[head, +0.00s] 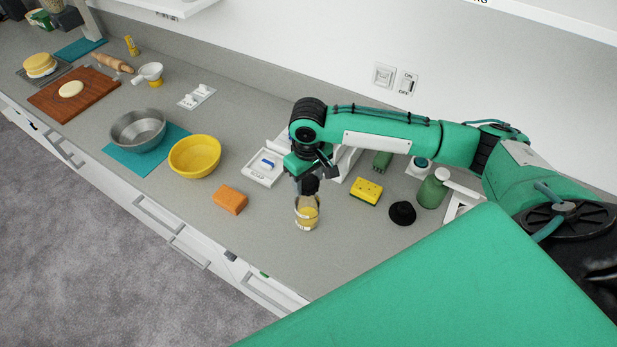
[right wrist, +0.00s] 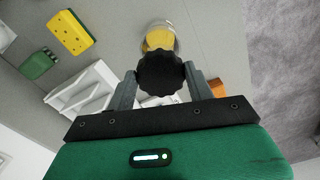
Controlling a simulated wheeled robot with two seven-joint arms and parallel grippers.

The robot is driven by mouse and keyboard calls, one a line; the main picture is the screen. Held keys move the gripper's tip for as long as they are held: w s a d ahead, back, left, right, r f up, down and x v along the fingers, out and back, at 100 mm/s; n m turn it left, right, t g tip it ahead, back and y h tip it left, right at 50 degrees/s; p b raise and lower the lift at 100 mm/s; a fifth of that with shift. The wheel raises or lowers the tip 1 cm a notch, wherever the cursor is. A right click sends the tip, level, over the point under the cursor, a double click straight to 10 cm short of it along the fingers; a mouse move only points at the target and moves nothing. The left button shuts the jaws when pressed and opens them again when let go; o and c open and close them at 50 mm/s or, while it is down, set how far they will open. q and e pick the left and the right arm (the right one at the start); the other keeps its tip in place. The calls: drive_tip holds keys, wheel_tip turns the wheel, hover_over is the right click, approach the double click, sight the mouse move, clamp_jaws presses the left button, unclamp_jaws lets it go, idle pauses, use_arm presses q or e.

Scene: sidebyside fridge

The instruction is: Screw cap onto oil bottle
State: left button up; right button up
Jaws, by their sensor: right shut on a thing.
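The oil bottle (head: 306,213) stands upright on the grey counter, clear with yellow oil inside. A black ridged cap (head: 310,184) is at its top, between the fingers of my right gripper (head: 306,180). In the right wrist view my right gripper (right wrist: 160,88) is shut on the black cap (right wrist: 160,74), with the bottle (right wrist: 158,38) showing behind it. The cap looks to be at the bottle's mouth; whether it is threaded on cannot be told. My left gripper is not in view.
An orange sponge (head: 230,199) lies left of the bottle, and a yellow sponge (head: 366,191) lies right of it. A black round object (head: 402,213) and a green dispenser (head: 433,188) stand further right. A yellow bowl (head: 194,156) is further left. The counter's front edge is close.

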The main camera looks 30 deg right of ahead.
drive_tip(key=shift+f, duration=1.2)
idle(0.3)
drive_tip(key=o, duration=0.8)
drive_tip(key=shift+o, duration=0.2)
wheel_tip(320, 180, up, 14)
drive_tip(key=b, duration=0.4)
drive_tip(key=shift+f, duration=0.2)
